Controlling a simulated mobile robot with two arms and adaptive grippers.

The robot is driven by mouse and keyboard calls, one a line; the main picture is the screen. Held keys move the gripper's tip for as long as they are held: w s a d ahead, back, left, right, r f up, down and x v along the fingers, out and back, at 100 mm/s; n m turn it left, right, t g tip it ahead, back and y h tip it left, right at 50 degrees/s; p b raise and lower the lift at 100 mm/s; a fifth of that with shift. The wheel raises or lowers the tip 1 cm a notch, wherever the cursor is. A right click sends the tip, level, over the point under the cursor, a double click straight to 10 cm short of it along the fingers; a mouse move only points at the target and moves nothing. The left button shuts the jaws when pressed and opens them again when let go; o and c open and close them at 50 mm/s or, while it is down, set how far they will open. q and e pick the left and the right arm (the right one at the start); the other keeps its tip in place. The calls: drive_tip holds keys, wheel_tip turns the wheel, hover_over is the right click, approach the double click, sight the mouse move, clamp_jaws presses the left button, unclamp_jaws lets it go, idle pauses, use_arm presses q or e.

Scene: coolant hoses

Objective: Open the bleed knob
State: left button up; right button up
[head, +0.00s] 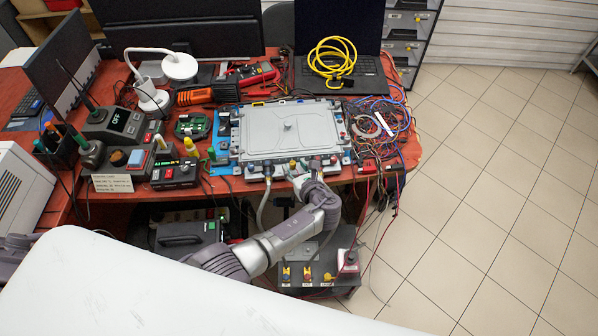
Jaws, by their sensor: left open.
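My left gripper (302,175) is at the front edge of a grey-lidded unit (289,130) on a blue base, with its jaws open. It is small and partly hidden by its own wrist. Small coloured fittings sit along the unit's front edge beside the gripper. A pale hose (264,207) hangs from that edge, left of my wrist. I cannot tell which fitting is the bleed knob. A dark box (310,272) below the table has several small coloured knobs on its face. My right gripper is not in view.
The red table (232,187) is crowded. Control boxes with antennas, including one reading OFF (116,122), stand at left. A yellow cable coil (332,58) lies on a laptop behind. Tangled wires (385,125) lie right of the unit. The tiled floor (500,190) at right is clear.

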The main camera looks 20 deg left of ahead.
use_arm(q)
drive_tip(key=v, duration=1.2)
idle(0.3)
